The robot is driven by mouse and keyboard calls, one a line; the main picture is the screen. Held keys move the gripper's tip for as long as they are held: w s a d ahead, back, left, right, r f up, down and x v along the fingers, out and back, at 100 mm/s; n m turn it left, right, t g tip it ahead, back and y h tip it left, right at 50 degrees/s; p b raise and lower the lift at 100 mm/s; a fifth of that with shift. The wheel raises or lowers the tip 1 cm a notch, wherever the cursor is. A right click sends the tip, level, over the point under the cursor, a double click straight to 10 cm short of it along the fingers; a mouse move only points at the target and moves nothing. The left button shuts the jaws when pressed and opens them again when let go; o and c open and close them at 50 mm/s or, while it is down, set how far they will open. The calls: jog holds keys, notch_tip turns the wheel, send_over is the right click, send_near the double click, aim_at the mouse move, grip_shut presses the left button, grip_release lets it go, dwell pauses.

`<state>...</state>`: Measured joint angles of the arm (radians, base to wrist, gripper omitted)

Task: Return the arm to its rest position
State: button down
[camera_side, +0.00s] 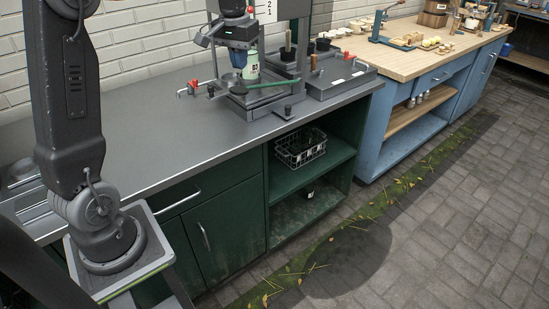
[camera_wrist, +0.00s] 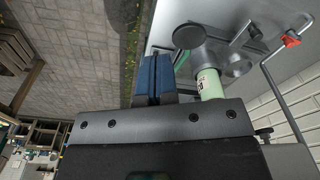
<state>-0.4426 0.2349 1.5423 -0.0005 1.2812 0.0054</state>
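My gripper (camera_side: 241,58) hangs from the top of the side view, at the metal stand on the dark green bench. In the wrist view its two blue fingers (camera_wrist: 153,72) lie side by side with only a thin line between them, and nothing shows held there. A pale green bottle (camera_side: 251,66) with a dark label stands just beside the fingers on the stand's base. The bottle also shows in the wrist view (camera_wrist: 208,82), to the right of the fingers and outside them; its lower part is hidden behind the gripper body.
The grey stand frame (camera_side: 216,62) rises around the gripper. A wire basket (camera_side: 300,148) sits on the open shelf below.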

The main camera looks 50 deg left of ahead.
jog(key=s+d+r+m+t, duration=0.2)
jog(key=s+d+m, duration=0.1)
jog(key=s+d, duration=0.9)
jog(key=s+d+f+m+t, duration=0.2)
jog(key=s+d+f, duration=0.2)
jog(key=s+d, duration=0.3)
jog(key=shift+s+f+t, duration=0.15)
jog(key=shift+s+t, duration=0.15)
jog(key=shift+s, duration=0.75)
jog(key=c, duration=1.8)
grip_release()
